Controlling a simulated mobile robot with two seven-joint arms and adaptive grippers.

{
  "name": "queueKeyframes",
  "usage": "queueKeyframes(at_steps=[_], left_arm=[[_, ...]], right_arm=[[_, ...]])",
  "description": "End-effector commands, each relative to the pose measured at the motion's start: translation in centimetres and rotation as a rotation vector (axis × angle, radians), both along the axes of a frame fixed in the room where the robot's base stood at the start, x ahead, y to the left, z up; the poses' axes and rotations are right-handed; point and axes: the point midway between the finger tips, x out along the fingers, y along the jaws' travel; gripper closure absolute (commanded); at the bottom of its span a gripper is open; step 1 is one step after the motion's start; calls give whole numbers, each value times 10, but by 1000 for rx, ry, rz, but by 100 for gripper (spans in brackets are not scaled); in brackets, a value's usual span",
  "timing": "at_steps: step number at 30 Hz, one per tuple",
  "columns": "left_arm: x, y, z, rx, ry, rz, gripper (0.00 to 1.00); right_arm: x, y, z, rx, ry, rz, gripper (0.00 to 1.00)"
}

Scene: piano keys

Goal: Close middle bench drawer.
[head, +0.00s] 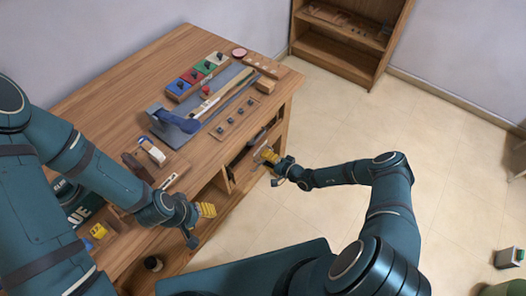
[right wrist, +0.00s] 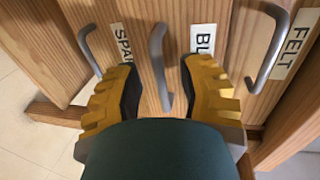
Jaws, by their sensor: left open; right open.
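The wooden workbench (head: 110,85) has drawers in its side. In the right wrist view three drawer fronts show metal handles and labels, partly hidden, reading "SPA", "BU" and "FELT". The middle handle (right wrist: 158,65) stands between the yellow fingers of my right gripper (right wrist: 160,88), which is open. I cannot tell whether the fingers touch it or how far the middle drawer stands out. In the head view my right gripper (head: 267,157) is at the bench's right side. My left gripper (head: 199,225) is open and empty by the bench's near edge.
An open wooden shelf (head: 335,52) stands against the back wall. The tiled floor (head: 440,150) to the right is mostly clear.

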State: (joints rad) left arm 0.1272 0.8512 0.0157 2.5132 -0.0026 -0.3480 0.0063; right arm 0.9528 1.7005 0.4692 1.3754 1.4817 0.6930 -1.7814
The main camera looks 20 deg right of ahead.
Motion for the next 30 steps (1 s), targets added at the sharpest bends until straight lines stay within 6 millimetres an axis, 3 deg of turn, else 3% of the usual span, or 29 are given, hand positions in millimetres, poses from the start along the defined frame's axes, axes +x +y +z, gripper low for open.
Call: queueKeyframes(at_steps=[14,17,18,25,30], left_arm=[[0,0,0,0,-1,0,48],[0,0,0,0,-1,1,48],[0,0,1,0,-1,0,48],[0,0,1,0,-1,0,48],[1,0,1,0,-1,0,48]], right_arm=[[-1,6,-2,-1,0,-3,62],[-1,6,-2,0,0,-3,97],[-1,6,-2,0,0,-3,100],[1,7,-2,0,0,-3,100],[19,22,-1,1,-3,-2,100]])
